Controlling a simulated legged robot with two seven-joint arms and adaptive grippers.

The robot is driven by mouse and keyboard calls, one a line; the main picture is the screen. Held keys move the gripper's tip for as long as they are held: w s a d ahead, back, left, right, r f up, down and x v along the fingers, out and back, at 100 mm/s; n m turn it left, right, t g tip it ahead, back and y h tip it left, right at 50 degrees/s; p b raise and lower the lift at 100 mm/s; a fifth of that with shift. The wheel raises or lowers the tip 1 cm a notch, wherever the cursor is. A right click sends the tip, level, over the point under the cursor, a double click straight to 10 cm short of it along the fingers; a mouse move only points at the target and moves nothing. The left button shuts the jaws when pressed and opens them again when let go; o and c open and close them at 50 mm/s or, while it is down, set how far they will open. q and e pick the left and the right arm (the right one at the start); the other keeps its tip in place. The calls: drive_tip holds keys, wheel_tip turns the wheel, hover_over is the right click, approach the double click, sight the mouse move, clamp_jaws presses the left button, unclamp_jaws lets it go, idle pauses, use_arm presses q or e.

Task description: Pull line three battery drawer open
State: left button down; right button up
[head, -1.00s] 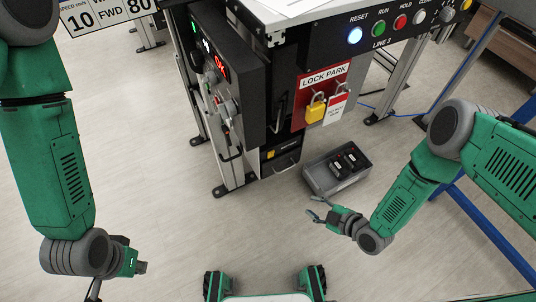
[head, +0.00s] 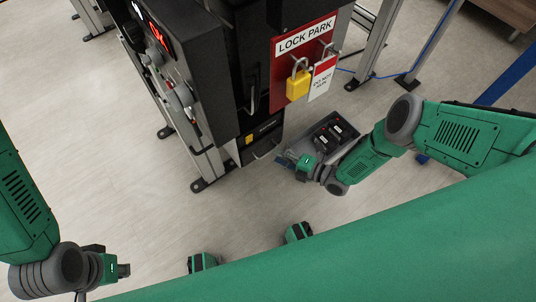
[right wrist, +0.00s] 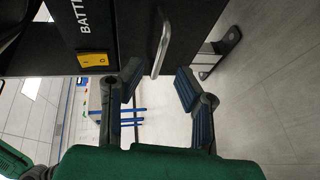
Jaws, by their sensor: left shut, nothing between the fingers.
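The battery drawer (head: 264,131) is a black front low on the black cabinet, with a yellow switch and a metal handle (head: 267,151). It looks closed. In the right wrist view, the drawer front (right wrist: 125,30) shows part of a "BATT…" label and a yellow switch (right wrist: 93,59). The silver bar handle (right wrist: 165,42) stands out from it. My right gripper (head: 286,158) is open. In its wrist view its fingers (right wrist: 158,85) spread either side of the handle's near end; contact is not clear.
A grey tray (head: 322,122) with black blocks lies on the floor beside the cabinet, partly behind my right arm. A red lock park panel (head: 280,75) with a yellow padlock (head: 298,85) and tag (head: 322,78) is above the drawer. Open floor lies left of the cabinet.

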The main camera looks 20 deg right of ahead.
sight(268, 152)
drive_tip(key=b+x, duration=0.1)
drive_tip(key=x, duration=0.3)
drive_tip(key=shift+w+a, duration=0.15)
drive_tip(key=shift+w, duration=0.05)
drive_tip(key=shift+c, duration=0.4)
clamp_jaws()
drive_tip(key=s+d+p, duration=0.4)
drive_tip(key=s, duration=0.7)
drive_tip(key=shift+s, duration=0.35)
drive_tip(key=shift+d+f, duration=0.1)
drive_tip(key=shift+d, duration=0.05)
